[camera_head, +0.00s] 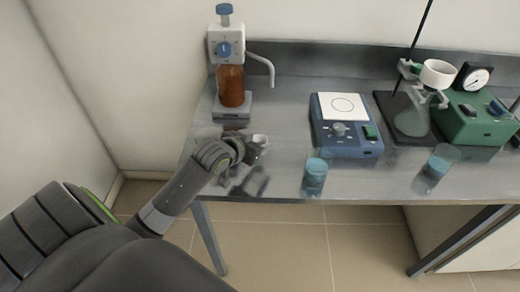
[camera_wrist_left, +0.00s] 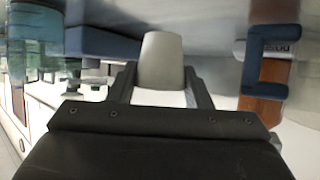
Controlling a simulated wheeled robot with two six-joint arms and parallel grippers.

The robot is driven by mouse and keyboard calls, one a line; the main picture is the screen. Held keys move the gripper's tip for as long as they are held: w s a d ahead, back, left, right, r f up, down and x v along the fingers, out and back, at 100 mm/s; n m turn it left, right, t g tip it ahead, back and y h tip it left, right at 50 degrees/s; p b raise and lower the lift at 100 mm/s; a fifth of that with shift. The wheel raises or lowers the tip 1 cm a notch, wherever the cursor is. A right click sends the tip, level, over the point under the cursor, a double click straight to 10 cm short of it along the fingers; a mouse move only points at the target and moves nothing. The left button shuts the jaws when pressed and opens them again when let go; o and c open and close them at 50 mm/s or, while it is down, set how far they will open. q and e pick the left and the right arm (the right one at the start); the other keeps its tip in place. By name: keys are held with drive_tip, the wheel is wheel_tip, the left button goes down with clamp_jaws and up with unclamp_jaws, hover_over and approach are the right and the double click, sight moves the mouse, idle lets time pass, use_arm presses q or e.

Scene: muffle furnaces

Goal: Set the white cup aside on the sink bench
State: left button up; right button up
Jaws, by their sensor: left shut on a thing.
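The white cup (camera_head: 260,140) is a small pale vessel at the left front part of the grey metal bench (camera_head: 285,100), mostly hidden behind my left gripper (camera_head: 254,150) in the head view. In the left wrist view the cup (camera_wrist_left: 162,62) stands out between the two fingers of the left gripper (camera_wrist_left: 162,85), which are shut on it. I cannot tell whether the cup touches the bench top. A dark reflection of the gripper shows on the metal below it. My right gripper is not in view.
A dispenser with a brown bottle (camera_head: 231,86) stands behind the gripper. Bare bench lies between bottle and hotplate.

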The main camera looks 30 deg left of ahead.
use_arm(q)
drive_tip(key=shift+f, duration=1.95)
drive_tip(key=shift+f, duration=0.15)
drive_tip(key=o, duration=1)
drive_tip(key=shift+s+r, duration=0.2)
drive_tip(key=shift+r, duration=0.05)
drive_tip(key=v, duration=1.1)
drive_tip(key=shift+s+r, duration=0.2)
drive_tip(key=shift+s, duration=0.05)
